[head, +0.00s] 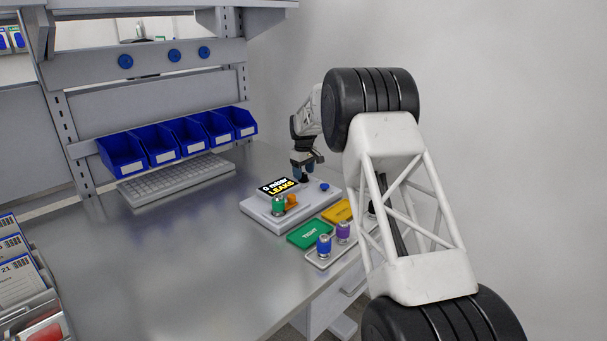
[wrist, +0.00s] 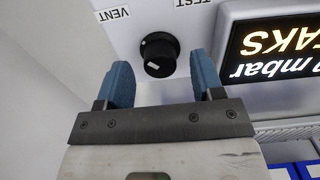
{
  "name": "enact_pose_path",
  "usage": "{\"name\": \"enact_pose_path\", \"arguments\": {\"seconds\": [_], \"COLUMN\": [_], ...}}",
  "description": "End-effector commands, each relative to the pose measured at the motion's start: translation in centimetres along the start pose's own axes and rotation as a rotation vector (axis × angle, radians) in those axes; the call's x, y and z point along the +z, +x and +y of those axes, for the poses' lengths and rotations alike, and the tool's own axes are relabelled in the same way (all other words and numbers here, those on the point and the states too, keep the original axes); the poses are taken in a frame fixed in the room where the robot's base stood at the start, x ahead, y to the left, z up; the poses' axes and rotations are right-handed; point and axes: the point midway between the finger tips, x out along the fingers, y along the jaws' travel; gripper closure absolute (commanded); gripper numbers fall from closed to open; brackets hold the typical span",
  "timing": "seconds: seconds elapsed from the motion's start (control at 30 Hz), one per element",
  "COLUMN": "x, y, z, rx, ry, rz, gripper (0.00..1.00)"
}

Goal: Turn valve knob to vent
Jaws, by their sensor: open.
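The valve knob (wrist: 159,54) is round and black, with a small white mark near its lower-left part in the wrist view. A VENT label (wrist: 114,14) is at its upper left and a TEST label (wrist: 193,3) at its upper right, both upside down. My gripper (wrist: 163,68) is open, with one blue finger on each side of the knob and a gap visible at each side. In the head view my gripper (head: 303,172) is over the back of the grey test unit (head: 262,211); it hides the knob there. The display (head: 278,187) reads 0 mbar LEAKS.
A green-topped part (head: 278,205) and an orange piece (head: 291,201) are on the unit, with a blue button (head: 324,187) at right. Green TIGHT (head: 310,233) and yellow (head: 338,212) plates lie in front. A small tray (head: 318,262) holds blue and purple parts.

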Motion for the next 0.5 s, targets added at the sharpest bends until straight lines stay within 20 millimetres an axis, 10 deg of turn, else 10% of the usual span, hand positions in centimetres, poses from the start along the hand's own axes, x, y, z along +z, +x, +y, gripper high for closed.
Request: {"name": "enact_pose_path", "arguments": {"seconds": [0.5], "x": [0.0], "y": [-6.0], "z": [0.0], "rx": [0.001], "ry": [0.000], "rz": [0.001], "gripper": [0.39]}}
